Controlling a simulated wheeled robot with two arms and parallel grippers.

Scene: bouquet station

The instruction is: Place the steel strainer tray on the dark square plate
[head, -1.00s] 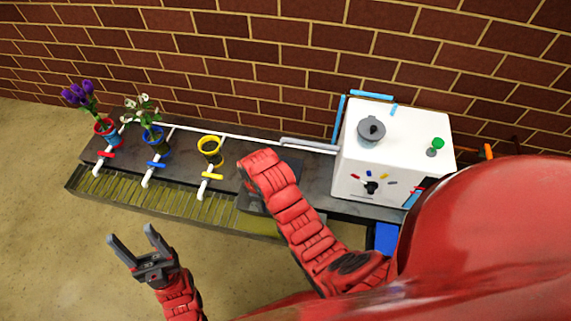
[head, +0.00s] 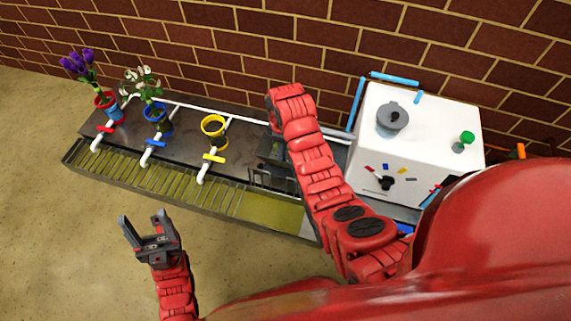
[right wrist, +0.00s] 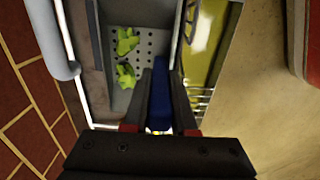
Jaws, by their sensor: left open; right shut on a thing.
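In the right wrist view, the steel strainer tray (right wrist: 146,46) shows its perforated grey floor, with two small green pieces on it. My right gripper (right wrist: 159,75) is shut on a blue part (right wrist: 159,108) at the tray's near side, which looks like its handle. In the head view my right arm hides most of that gripper. A dark, flat shape (head: 272,150) shows just left of that arm on the counter; I cannot tell whether it is the dark square plate or the tray. My left gripper (head: 148,232) is open and empty, in front of the counter.
A slatted trough (head: 165,188) runs along the front of the dark counter (head: 185,140). Red, blue and yellow (head: 213,126) cups stand behind white taps; the red and blue ones hold flowers. A white box (head: 415,140) with a grey-lidded top stands at the right.

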